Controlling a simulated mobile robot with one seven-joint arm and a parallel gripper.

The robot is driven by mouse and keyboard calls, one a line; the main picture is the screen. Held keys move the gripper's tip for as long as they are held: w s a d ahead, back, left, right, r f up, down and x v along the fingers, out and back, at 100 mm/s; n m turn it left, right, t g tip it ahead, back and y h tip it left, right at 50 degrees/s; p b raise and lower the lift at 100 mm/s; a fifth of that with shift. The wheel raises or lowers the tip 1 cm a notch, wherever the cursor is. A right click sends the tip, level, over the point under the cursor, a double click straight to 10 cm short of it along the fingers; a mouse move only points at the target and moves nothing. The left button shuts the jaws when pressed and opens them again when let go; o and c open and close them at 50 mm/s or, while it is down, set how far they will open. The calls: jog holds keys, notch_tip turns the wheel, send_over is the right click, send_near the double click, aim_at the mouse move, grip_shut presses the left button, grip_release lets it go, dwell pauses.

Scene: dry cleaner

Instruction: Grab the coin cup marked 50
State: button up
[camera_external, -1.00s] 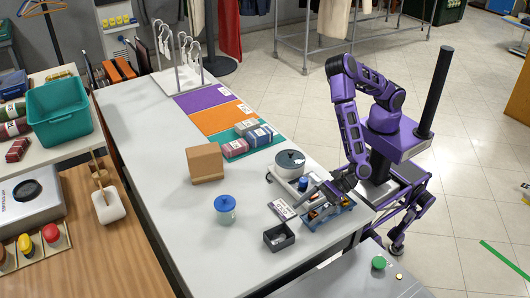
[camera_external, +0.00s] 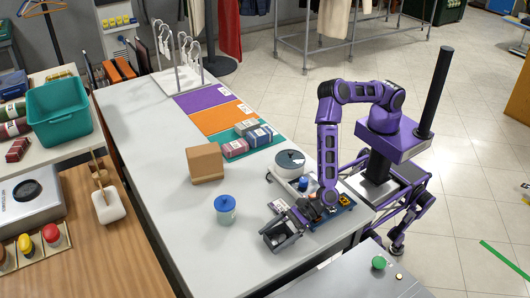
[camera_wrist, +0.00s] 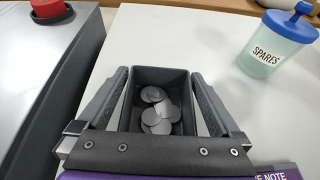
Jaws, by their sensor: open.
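A small dark grey open cup holding several silver coins (camera_wrist: 157,112) stands on the white counter. In the wrist view the cup (camera_wrist: 165,77) lies between my fingers, one along each side, with a narrow gap showing at its far sides. No 50 mark can be read on it in these frames. My gripper (camera_external: 281,235) is open and reaches down around the cup near the counter's front edge; it mostly hides the cup in the external view. A blue tray (camera_external: 346,206) with small items stands just right of my gripper, partly hidden by my arm.
A blue-lidded tub (camera_external: 225,208) labelled SPARES stands to the left; it also shows in the wrist view (camera_wrist: 272,52). A cardboard box (camera_external: 205,163) and a scale-like device (camera_external: 290,163) stand farther back. A partly cut-off note sign (camera_wrist: 278,173) lies beside my gripper.

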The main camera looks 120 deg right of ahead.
jog(key=shift+w+f, duration=0.1)
jog(key=shift+w, duration=0.25)
jog(key=c, duration=1.2)
